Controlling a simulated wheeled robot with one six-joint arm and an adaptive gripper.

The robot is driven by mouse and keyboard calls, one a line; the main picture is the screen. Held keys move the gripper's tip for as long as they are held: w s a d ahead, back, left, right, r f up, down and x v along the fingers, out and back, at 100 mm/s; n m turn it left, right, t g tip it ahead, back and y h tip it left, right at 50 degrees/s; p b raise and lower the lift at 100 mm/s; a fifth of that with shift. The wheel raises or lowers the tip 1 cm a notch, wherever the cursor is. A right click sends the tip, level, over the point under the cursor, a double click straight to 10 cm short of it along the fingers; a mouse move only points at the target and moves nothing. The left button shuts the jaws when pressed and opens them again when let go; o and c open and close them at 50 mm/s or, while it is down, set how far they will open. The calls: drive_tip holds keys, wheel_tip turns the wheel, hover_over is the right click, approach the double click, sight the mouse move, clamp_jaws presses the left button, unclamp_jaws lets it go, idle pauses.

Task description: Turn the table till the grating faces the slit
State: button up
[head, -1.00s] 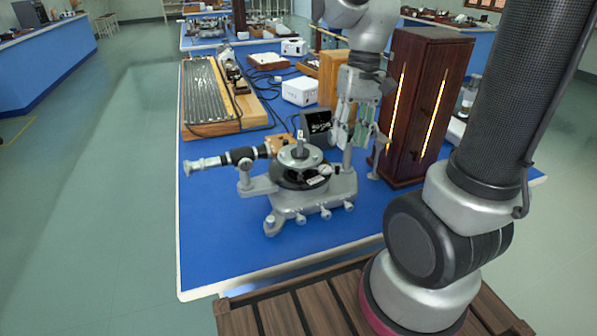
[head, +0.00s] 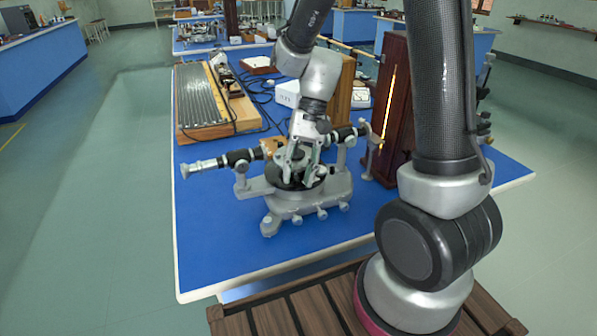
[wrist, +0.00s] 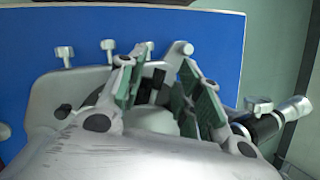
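The spectrometer (head: 305,203) stands on the blue bench, with its telescope (head: 215,162) pointing left and its collimator (head: 345,134) pointing right toward a lit wooden lamp housing (head: 397,100). My gripper (head: 296,178) is over the spectrometer's round table (head: 280,182), pointing down. In the wrist view my gripper (wrist: 163,80) has its green-padded fingers apart, with a dark part showing between them. I cannot tell whether the fingers touch anything. The grating and its facing are hidden or too unclear to make out. The slit itself is not clear.
A ribbed grey-topped wooden board (head: 200,95) lies behind left, with cables beside it. A white box (head: 288,93) and the lamp housing stand behind and right. The bench's front left is clear.

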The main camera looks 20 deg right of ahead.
clamp_jaws()
drive_tip(key=d+n, duration=0.1)
drive_tip(key=n, duration=0.1)
drive_tip(key=d+n+g+h, duration=0.1)
drive_tip(key=d+n, duration=0.1)
drive_tip(key=shift+s+d+h, duration=0.15)
drive_tip(key=shift+d+h, duration=0.05)
drive_tip(key=shift+h, duration=0.1)
unclamp_jaws()
